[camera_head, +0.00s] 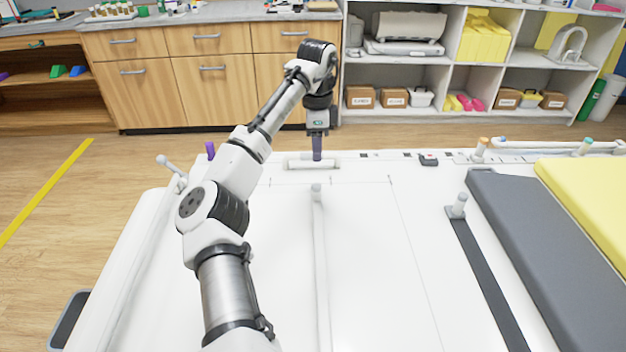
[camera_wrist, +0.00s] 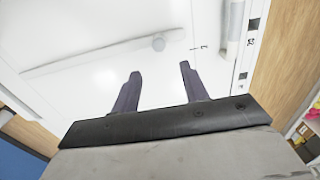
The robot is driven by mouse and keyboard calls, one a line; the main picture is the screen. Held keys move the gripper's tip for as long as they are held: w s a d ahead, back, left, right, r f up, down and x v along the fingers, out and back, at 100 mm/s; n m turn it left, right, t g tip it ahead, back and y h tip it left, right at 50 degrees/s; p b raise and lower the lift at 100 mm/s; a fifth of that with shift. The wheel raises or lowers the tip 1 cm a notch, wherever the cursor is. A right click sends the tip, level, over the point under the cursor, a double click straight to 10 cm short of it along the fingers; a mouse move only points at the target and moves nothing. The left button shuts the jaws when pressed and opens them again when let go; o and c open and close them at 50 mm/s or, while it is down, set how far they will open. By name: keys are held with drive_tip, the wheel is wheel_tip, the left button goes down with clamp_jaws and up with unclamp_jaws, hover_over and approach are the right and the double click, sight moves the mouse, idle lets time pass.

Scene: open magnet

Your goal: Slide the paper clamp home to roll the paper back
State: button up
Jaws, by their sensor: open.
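A long white bar with a round grey knob at its far end, which looks like the paper clamp (camera_head: 320,270), lies across the white table top (camera_head: 370,290). In the wrist view the bar (camera_wrist: 95,58) runs left from its knob (camera_wrist: 158,43). My gripper (camera_head: 317,158) points down near the table's far edge, beyond the knob. In the wrist view its two dark fingers (camera_wrist: 159,70) are apart and empty, and the knob shows past their tips, not between them. I cannot tell the fingertips' height above the table.
A short white cylinder (camera_head: 300,164) lies by the far edge, close to my gripper. A black strip with a knob (camera_head: 458,207) and a dark grey pad (camera_head: 540,250) are on the right. A white rail with a handle (camera_head: 165,160) runs along the left. White surface between is clear.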

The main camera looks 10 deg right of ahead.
sight(316, 185)
wheel_tip(316, 185, down, 13)
drive_tip(key=shift+s+f, duration=0.15)
drive_tip(key=shift+f, duration=0.05)
idle(0.4)
clamp_jaws()
